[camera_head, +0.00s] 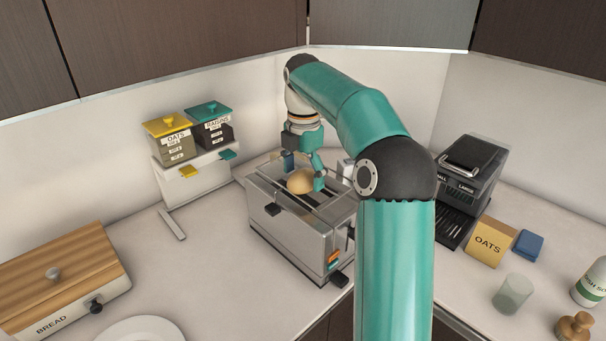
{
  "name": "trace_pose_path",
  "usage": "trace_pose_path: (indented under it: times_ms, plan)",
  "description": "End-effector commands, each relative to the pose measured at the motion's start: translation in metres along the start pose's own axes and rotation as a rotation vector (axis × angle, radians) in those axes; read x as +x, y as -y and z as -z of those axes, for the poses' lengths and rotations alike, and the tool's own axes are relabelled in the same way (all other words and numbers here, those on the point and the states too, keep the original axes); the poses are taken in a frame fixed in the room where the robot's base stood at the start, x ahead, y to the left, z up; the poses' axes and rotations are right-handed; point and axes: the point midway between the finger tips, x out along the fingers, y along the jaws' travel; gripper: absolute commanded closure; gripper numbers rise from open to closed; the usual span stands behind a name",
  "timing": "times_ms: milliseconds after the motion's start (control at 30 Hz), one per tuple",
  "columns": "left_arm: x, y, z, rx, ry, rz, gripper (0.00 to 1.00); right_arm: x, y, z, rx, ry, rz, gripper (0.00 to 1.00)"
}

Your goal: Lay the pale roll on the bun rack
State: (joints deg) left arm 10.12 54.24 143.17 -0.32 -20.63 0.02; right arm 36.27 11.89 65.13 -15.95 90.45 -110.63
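The pale roll (300,182) is a round, light tan bun at the top of the steel toaster (290,230). The bun rack (323,201) appears to be the wire frame on the toaster's top. I cannot tell whether the roll rests on it or hangs just above it. My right gripper (304,172) points down over the toaster, with one finger at the roll's right side and the other behind its left side. I cannot tell whether it grips the roll. My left gripper is not in view.
A bread box (60,280) and white plate (142,330) stand at left. A dispenser stand (190,180) holds oats and raisins behind them. A coffee machine (470,170), oats box (492,243), blue block (528,244), glass (512,294) and soap bottle (592,283) stand at right.

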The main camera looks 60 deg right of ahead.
Motion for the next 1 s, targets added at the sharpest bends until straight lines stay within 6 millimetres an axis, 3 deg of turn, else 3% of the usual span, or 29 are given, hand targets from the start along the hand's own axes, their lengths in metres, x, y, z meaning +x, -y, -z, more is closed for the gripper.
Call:
trace_pose_path:
  times_ms: [367, 733, 1000]
  plan:
    - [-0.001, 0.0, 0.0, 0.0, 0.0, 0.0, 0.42, -0.005, -0.001, 0.0, 0.0, 0.001, -0.001, 0.13]
    - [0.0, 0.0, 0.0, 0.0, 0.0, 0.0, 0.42, -0.051, -0.001, 0.0, -0.001, 0.0, -0.003, 0.13]
    - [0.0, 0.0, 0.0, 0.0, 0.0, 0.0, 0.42, -0.071, -0.001, 0.0, 0.0, 0.001, -0.001, 0.13]
